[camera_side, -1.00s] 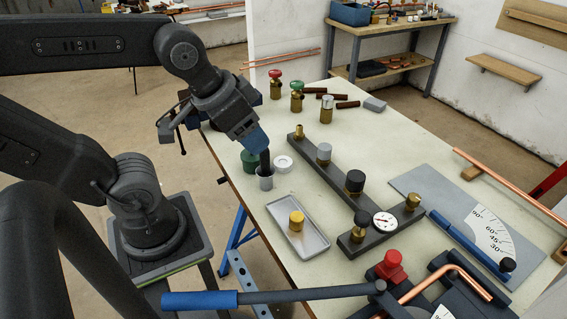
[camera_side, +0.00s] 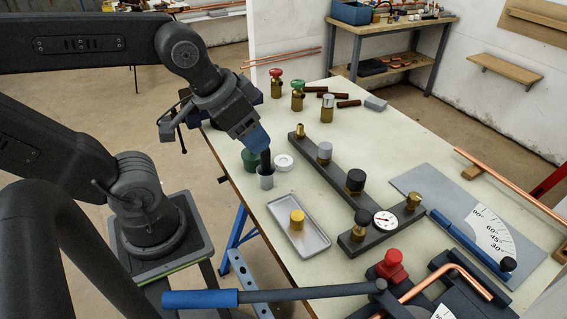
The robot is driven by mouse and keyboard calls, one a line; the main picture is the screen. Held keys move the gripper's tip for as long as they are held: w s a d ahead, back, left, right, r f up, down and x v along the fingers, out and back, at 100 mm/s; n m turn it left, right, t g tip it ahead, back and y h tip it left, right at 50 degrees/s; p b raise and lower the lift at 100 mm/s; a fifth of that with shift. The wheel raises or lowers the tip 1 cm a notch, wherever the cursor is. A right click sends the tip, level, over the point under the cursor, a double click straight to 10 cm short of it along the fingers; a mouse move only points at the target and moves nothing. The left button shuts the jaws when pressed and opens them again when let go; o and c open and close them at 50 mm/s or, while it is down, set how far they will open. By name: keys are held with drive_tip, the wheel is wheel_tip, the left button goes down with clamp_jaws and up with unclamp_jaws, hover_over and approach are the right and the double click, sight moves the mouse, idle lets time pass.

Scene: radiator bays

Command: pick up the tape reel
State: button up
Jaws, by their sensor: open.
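The tape reel (camera_side: 284,162) is a small white disc with a ring-like face, lying flat on the pale table near its left edge. My gripper (camera_side: 265,162) points down just left of the reel, with its dark fingers over or in front of a small grey cup (camera_side: 265,181). I cannot tell whether the fingertips are inside the cup or in front of it. The fingers overlap in this view, but the gripper is open and nothing shows between them. The reel appears apart from the fingers.
A green round object (camera_side: 250,160) stands left of the fingers. A grey tray (camera_side: 312,240) with a brass, yellow-topped fitting (camera_side: 297,219) lies in front. A dark manifold bar (camera_side: 340,178) with several fittings runs to the right. The table right of the reel is clear up to the bar.

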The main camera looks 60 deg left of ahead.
drive_tip(key=w+a+f+n+g+y, duration=0.1)
drive_tip(key=w+a+f+n+g, duration=0.1)
drive_tip(key=w+a+n, duration=0.4)
drive_tip(key=n+g, duration=0.3)
drive_tip(key=n, duration=0.7)
approach(284, 160)
wheel_tip(284, 160, down, 3)
drive_tip(key=shift+w, duration=0.1)
drive_tip(key=shift+a+f, duration=0.15)
drive_tip(key=shift+f, duration=1.4)
drive_tip(key=shift+a+f, duration=0.2)
drive_tip(key=shift+f, duration=1.3)
drive_tip(key=c, duration=0.4)
